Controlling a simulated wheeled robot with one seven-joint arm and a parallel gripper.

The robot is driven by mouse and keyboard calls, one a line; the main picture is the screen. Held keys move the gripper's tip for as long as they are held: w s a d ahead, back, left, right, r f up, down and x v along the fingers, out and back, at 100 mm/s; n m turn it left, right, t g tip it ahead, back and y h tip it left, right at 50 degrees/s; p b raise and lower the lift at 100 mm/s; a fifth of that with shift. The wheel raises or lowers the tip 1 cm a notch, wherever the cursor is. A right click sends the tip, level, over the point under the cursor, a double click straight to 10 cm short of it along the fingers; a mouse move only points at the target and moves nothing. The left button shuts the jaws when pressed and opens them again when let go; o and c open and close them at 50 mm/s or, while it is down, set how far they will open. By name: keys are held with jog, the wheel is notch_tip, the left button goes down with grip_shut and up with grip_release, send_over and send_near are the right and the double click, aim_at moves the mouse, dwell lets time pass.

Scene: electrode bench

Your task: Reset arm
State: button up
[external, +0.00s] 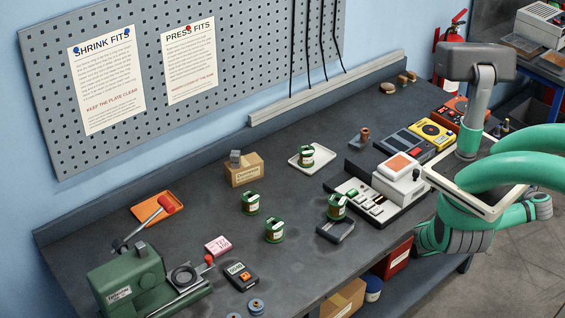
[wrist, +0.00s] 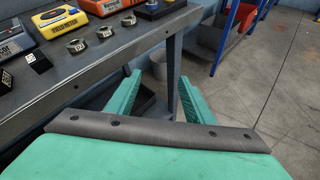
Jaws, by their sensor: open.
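My gripper (wrist: 159,76) shows in the wrist view with its two green fingers apart and nothing between them. It points past the front edge of the bench (wrist: 130,48), over the floor side. In the external view my green arm is folded at the right, beside the front edge of the dark bench (external: 310,245). I cannot clearly make out the fingers there. My arm hides part of the bench's right front.
Several green-and-copper electrodes, one on a white tray (external: 322,161), stand on the bench. A yellow meter (external: 432,133), a keyed device with a white box (external: 398,180) and a green press (external: 125,285) also stand there. Open floor (wrist: 270,80) lies to the right.

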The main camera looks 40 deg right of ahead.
jog(key=w+a+f+n+g+h, duration=0.15)
jog(key=a+f+n+g, duration=0.25)
jog(key=a+f+n, duration=0.85)
jog(key=w+a+r+n+t+y, duration=0.1)
jog(key=w+a+n+t, duration=0.1)
jog(key=w+a+n, duration=0.5)
jog(key=w+a+n+t, duration=0.2)
jog(key=a+n, duration=0.8)
jog(key=a+r+n+t+y, duration=0.3)
jog(key=a+n, duration=0.7)
jog(key=a, duration=1.1)
jog(key=s+a+r+n+t+y, duration=0.1)
jog(key=s+a+r+n+y, duration=0.2)
jog(key=a, duration=0.6)
jog(key=s+a+r+n+t+y, duration=0.2)
jog(key=s+a+r+n+y, duration=0.1)
jog(key=a, duration=0.6)
jog(key=shift+s+a+r+n+y, duration=0.2)
jog(key=shift+s+r+n+y, duration=0.15)
jog(key=shift+r+n, duration=0.45)
jog(key=shift+f, duration=0.2)
